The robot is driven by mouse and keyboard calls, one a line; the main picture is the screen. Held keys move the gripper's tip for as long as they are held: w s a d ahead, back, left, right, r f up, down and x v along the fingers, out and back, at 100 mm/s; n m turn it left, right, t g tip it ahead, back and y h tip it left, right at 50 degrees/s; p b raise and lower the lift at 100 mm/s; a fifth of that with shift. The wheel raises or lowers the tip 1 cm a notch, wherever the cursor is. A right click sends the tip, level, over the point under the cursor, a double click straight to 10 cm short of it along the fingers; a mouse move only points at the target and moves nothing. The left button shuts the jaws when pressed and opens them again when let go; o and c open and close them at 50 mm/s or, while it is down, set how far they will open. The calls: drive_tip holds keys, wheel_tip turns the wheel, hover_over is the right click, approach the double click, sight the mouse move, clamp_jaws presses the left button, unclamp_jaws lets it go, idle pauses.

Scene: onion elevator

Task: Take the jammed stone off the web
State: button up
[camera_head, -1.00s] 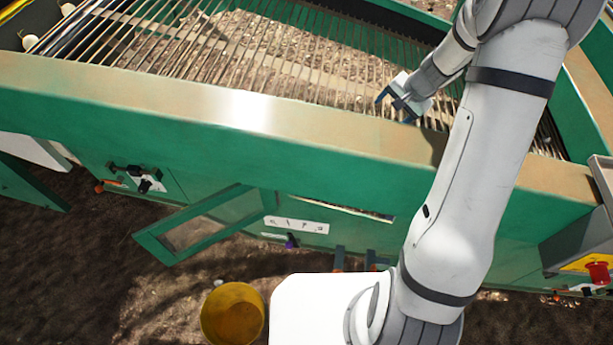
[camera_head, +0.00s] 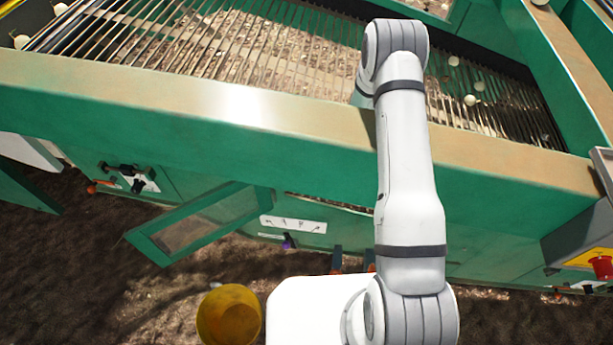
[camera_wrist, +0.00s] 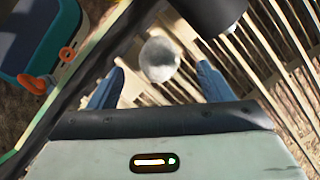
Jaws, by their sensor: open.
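A pale grey, rounded lump that looks like the stone (camera_wrist: 160,58) shows in the wrist view, just beyond my gripper (camera_wrist: 160,70). The gripper's two blue fingers are open, one on each side of it in the picture. I cannot tell whether they touch it or how deep they reach. The web (camera_head: 250,55) of parallel metal bars runs under the stone and also shows in the wrist view (camera_wrist: 262,60). In the head view my arm hides the gripper and the stone.
A dark cylinder (camera_wrist: 212,12) lies close beyond the right finger. The green machine side (camera_head: 240,112) with its tan top edge stands before the web. Pale onions (camera_head: 470,100) lie on the web to the right. A yellow bucket (camera_head: 230,315) stands on the soil below.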

drive_tip(key=shift+p+x, duration=0.7)
drive_tip(key=shift+x, duration=1.75)
drive_tip(key=shift+w+d+f, duration=0.1)
drive_tip(key=shift+w, duration=0.05)
drive_tip(key=c, duration=1.2)
drive_tip(key=shift+c, duration=0.2)
